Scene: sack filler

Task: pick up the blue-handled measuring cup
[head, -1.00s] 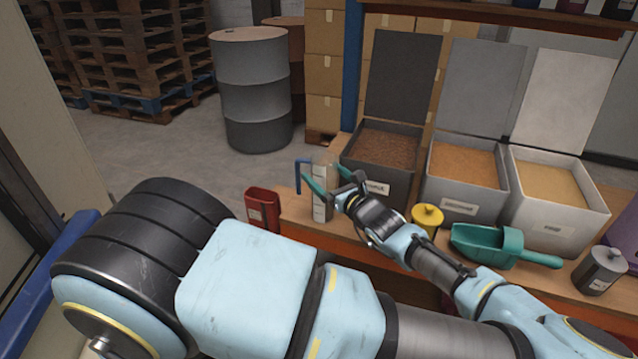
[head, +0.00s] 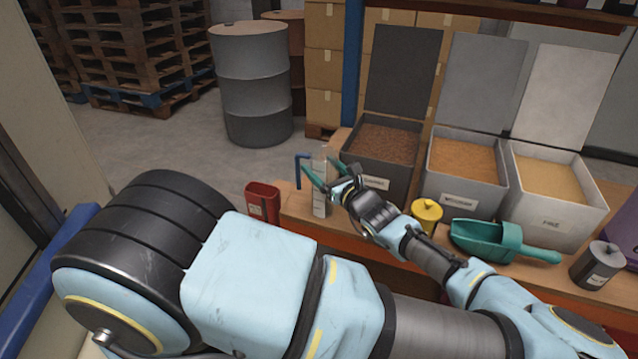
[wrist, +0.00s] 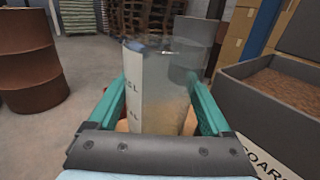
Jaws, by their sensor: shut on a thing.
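The measuring cup (head: 319,190) is a tall clear vessel with a white marked strip and a blue handle (head: 299,172) on its left side. It stands upright at the left end of the bench, beside the coarse bin. My gripper (head: 322,178) has its teal fingers on either side of the cup body and is shut on it. In the wrist view the clear cup (wrist: 160,85) fills the space between the fingers, with its marked strip on the left. The handle is not clear there. I cannot tell whether the cup's base touches the bench.
A red container (head: 263,203) sits just left of the cup. The coarse bin (head: 385,178) stands close on the right, with two more open bins beyond. A yellow canister (head: 426,214) and a teal scoop (head: 490,240) lie along the bench front. A grey drum (head: 250,85) stands behind.

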